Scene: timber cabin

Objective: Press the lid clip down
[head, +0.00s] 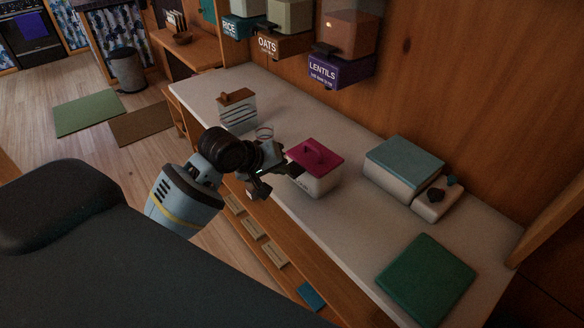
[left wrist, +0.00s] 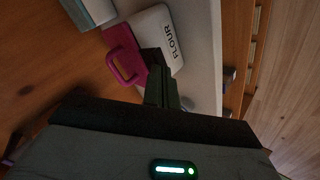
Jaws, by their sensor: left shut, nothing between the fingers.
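A white container labelled FLOUR (head: 318,183) stands on the pale counter, and it also shows in the left wrist view (left wrist: 160,30). Its magenta lid (head: 328,158) lies on top, also visible in the left wrist view (left wrist: 118,40). A raised magenta loop (left wrist: 124,74) stands out from the lid; I cannot tell whether it is the clip or a handle. My left gripper (head: 295,170) is shut and empty, its fingertips (left wrist: 152,56) at the container's left side near the lid edge. Whether they touch is unclear. My right gripper is not in view.
A teal-lidded box (head: 404,165) and a small white block with dark knobs (head: 437,198) stand right of the container. A green mat (head: 426,279) lies at the near end. A wooden-lidded jar (head: 238,112) stands farther back. Dispensers, including LENTILS (head: 341,70), hang above.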

